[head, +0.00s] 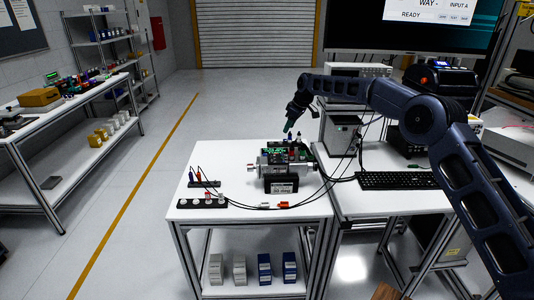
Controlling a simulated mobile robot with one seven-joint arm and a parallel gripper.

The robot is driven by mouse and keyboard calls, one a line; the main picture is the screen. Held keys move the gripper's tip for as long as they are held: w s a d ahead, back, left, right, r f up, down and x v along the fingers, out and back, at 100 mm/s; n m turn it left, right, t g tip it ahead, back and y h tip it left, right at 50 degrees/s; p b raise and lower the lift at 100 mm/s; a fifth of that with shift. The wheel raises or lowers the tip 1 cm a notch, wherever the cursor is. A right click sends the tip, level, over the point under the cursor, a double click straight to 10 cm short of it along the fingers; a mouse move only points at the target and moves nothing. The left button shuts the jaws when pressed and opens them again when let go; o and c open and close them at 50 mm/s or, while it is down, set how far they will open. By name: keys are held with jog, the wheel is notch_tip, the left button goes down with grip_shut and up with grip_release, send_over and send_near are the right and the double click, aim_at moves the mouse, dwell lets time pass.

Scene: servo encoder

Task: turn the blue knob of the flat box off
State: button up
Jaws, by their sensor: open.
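My dark blue arm reaches in from the right. My gripper (293,134) points down above the servo unit (281,171) on the white table, with its fingers apart and small in the picture. Two low black flat boxes lie at the table's left. The rear one (205,184) has a small blue upright piece (191,176) and a red one on or beside it. The front one (201,204) carries several pale round pieces. I cannot tell for sure which piece is the blue knob, or how it is turned. My gripper is well to the right of these boxes and apart from them.
Red and white connectors (274,205) lie near the front. A green board stands behind the servo unit.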

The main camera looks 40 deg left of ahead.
jog(key=shift+n, duration=0.5)
jog(key=s+a+f, duration=0.2)
jog(key=a+f, duration=0.1)
jog(key=f, duration=0.2)
jog(key=s+a+f, duration=0.1)
jog(key=a+f, duration=0.1)
jog(key=f, duration=0.3)
jog(key=s+a+f, duration=0.2)
jog(key=a+f, duration=0.1)
jog(key=f, duration=0.1)
jog(key=shift+s+a+f, duration=0.3)
jog(key=shift+f, duration=0.1)
jog(key=shift+c, duration=0.2)
